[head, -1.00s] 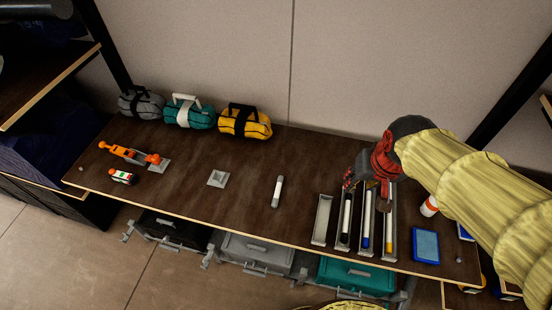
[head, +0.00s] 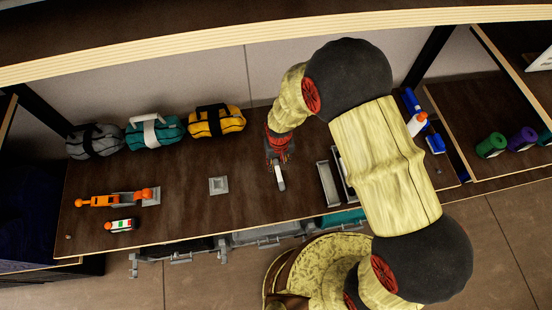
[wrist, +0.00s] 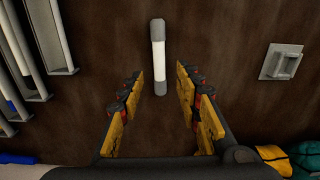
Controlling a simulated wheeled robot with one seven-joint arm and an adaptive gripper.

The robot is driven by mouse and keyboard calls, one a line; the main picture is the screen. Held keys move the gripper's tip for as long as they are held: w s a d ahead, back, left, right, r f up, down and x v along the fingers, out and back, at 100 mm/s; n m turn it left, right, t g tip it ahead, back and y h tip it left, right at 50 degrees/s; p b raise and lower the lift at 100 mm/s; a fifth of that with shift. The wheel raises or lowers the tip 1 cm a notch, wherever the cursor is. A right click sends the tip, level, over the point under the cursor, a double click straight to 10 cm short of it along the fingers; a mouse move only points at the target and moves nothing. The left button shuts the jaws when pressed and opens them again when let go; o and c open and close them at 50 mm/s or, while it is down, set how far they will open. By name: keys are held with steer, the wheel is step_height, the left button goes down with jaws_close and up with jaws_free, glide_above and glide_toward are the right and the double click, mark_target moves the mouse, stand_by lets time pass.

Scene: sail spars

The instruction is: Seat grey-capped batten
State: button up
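The grey-capped batten (wrist: 158,55) is a short white rod with grey ends, lying loose on the dark shelf. In the head view the batten (head: 281,182) lies left of the trays, partly covered by my gripper. My gripper (head: 277,158) is over its far end, pointing down. In the wrist view my gripper (wrist: 158,82) is open, with the batten's near end in line with the gap between the yellow-padded fingers. Nothing is held. A narrow grey tray (head: 328,185) stands empty right of the batten; this empty tray (wrist: 60,38) also shows in the wrist view.
More trays holding battens (wrist: 17,60) stand beyond the empty one, mostly hidden by my arm in the head view. A small grey square fixture (head: 218,186) sits to the left. Orange tool (head: 115,200) and bags (head: 215,121) are farther left. Shelf around the batten is clear.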

mark_target(279, 174)
steer(key=shift+s+d+f+b, duration=0.1)
steer(key=shift+f+b, duration=0.2)
steer(key=shift+f, duration=0.1)
step_height(279, 174, down, 7)
steer(key=b, duration=0.4)
steer(key=shift+r, duration=0.35)
steer(key=shift+c, duration=1.3)
jaws_close()
